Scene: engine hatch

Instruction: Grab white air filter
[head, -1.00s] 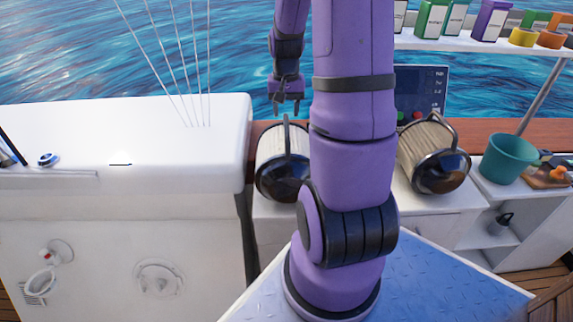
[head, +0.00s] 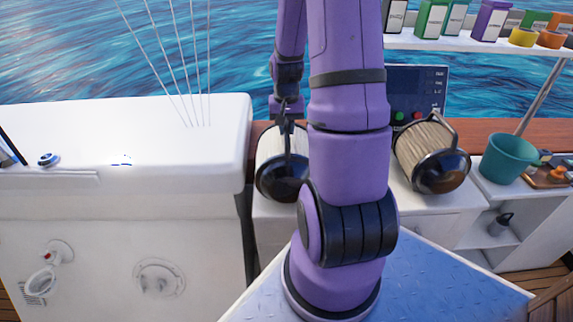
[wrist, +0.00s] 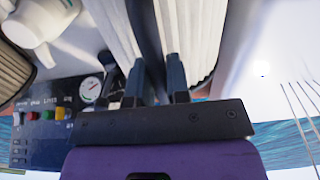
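A white pleated air filter (head: 268,146) with a black end cap and a black handle lies on the counter, left of my arm in the head view. Its pale pleats (wrist: 192,35) and dark handle (wrist: 148,30) fill the top middle of the wrist view. My gripper (head: 287,122) is over this filter at its handle. In the wrist view its two fingers (wrist: 157,72) are spread, with the dark handle strip between them. I cannot tell whether either finger touches the handle. My arm hides the filter's right side in the head view.
A second, more beige filter (head: 424,146) with a black cap lies right of my arm. A gauge panel (head: 416,88) stands behind it. A teal bucket (head: 508,160) is farther right. A white raised hull block (head: 120,145) borders the left filter. A shelf of boxes is at upper right.

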